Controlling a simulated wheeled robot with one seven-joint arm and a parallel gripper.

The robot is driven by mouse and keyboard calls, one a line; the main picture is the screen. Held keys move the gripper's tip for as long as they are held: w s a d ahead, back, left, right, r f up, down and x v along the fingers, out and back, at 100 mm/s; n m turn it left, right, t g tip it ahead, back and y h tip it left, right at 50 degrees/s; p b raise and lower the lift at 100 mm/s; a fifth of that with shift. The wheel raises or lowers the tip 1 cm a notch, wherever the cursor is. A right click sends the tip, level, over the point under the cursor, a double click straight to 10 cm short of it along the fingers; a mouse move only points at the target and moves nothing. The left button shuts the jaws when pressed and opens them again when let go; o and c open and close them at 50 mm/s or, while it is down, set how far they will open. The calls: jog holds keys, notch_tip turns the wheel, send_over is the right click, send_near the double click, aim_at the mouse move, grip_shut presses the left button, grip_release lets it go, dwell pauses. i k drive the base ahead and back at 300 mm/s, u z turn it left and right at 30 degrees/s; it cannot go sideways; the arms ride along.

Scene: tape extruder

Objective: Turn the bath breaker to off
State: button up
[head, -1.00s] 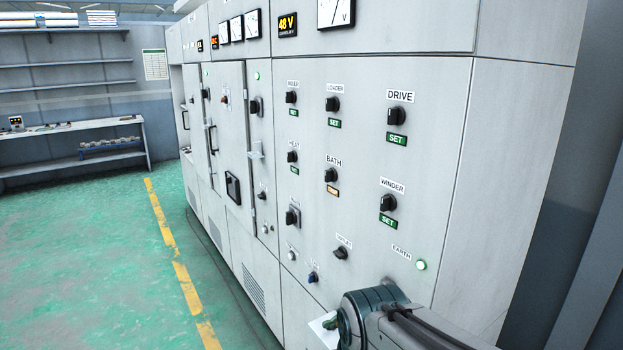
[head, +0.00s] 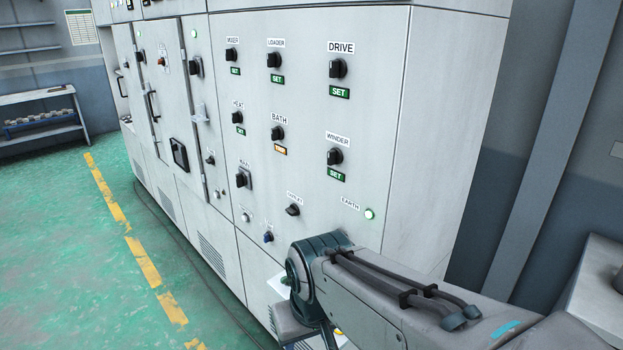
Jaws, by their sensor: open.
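The BATH breaker (head: 277,133) is a black rotary knob under a white BATH label (head: 280,118) on the grey cabinet front. A small amber-lit plate (head: 280,150) sits just below it; its text is too small to read surely. The other labelled breakers nearby have green plates, with SET readable on several. My arm (head: 340,270) reaches in from the lower right, its wrist joint low in front of the cabinet, below and right of the BATH knob and apart from it. My gripper's fingers are not visible; they are hidden below the arm or out of the frame.
Similar knobs surround it: LOADER (head: 274,60) above, HEAT (head: 237,117) left, WINDER (head: 334,156) right, DRIVE (head: 338,68) upper right. Open green floor (head: 80,270) lies left. A grey block (head: 600,285) stands at the right edge.

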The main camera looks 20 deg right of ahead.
aim_at(276, 134)
jog(key=u, duration=1.15)
jog(key=i, duration=2.45)
jog(key=z, duration=3.5)
